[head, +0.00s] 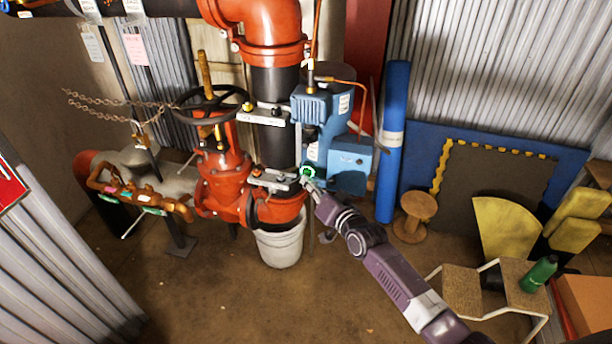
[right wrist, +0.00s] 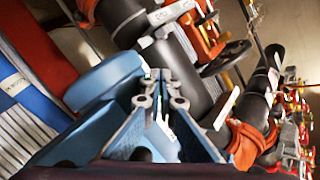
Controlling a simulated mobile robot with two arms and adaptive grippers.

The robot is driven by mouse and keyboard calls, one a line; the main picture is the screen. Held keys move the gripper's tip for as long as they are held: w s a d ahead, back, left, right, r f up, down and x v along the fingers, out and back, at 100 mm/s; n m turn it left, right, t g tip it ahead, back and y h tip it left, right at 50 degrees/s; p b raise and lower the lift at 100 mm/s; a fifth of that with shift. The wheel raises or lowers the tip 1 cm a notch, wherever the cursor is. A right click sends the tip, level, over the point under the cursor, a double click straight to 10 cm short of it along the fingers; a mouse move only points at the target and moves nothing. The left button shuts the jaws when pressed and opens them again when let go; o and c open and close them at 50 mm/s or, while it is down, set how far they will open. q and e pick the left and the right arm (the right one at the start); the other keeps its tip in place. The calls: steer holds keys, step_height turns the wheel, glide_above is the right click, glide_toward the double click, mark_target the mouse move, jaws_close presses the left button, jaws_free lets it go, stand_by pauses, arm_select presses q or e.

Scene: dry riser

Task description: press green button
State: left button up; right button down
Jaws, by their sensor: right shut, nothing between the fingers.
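A small button with a bright green ring (head: 308,172) shows at the lower left of the blue pump unit (head: 347,160) in the head view. My right arm reaches up from the lower right. My right gripper (head: 310,184) is shut and empty, with its tip at or just below the green ring; I cannot tell whether it touches. In the right wrist view the closed fingers (right wrist: 160,82) point forward among blue parts and dark pipe. The button cannot be made out there. My left gripper is not in view.
Red valve pipework (head: 222,178) with a black handwheel (head: 209,104) stands left of the pump. A white bucket (head: 280,246) sits below. A blue roll (head: 392,145) stands right. A stool (head: 462,291) and green bottle (head: 538,273) are at lower right. The floor at lower centre is clear.

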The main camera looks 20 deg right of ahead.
steer(key=shift+w+d, duration=0.1)
stand_by(0.3)
steer(key=shift+w+d+r+b, duration=0.1)
steer(key=shift+w+d+b, duration=0.05)
steer(key=shift+w+b, duration=0.15)
